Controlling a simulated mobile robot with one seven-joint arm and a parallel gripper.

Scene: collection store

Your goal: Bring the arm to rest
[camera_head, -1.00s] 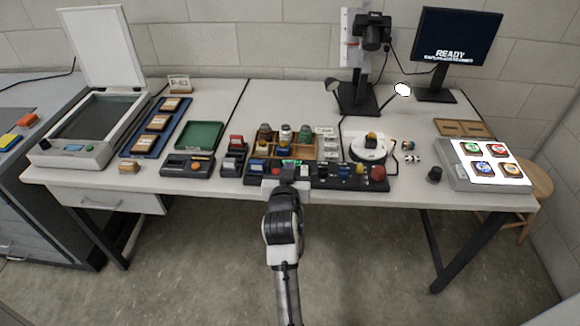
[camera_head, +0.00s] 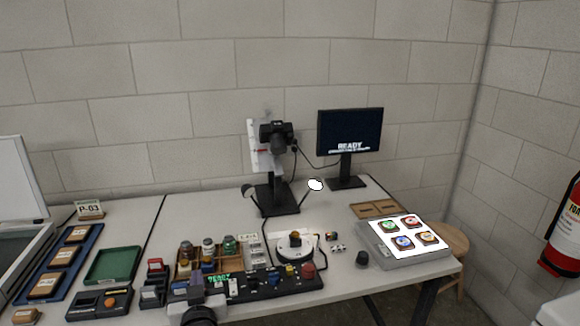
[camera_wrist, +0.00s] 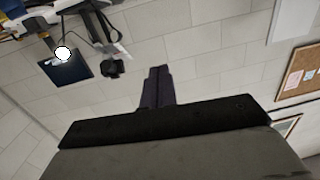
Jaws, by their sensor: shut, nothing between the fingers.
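My gripper (camera_head: 194,290) shows at the bottom of the head view, in front of the left part of the black control panel (camera_head: 270,283). Part of my arm below it is cut off by the frame's lower edge. In the wrist view, the dark fingers of my gripper (camera_wrist: 157,88) are together, with nothing between them. They stand against the block wall, and the wrist picture looks turned over, with the bench things along its top.
The bench holds a camera stand (camera_head: 277,198), a monitor (camera_head: 349,132), a light pad (camera_head: 372,240) with several tiles, a round turntable (camera_head: 296,257), a green tray (camera_head: 112,265) and a blue tray (camera_head: 39,302). A fire extinguisher (camera_head: 565,235) hangs at right. A stool (camera_head: 455,238) stands beside the bench.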

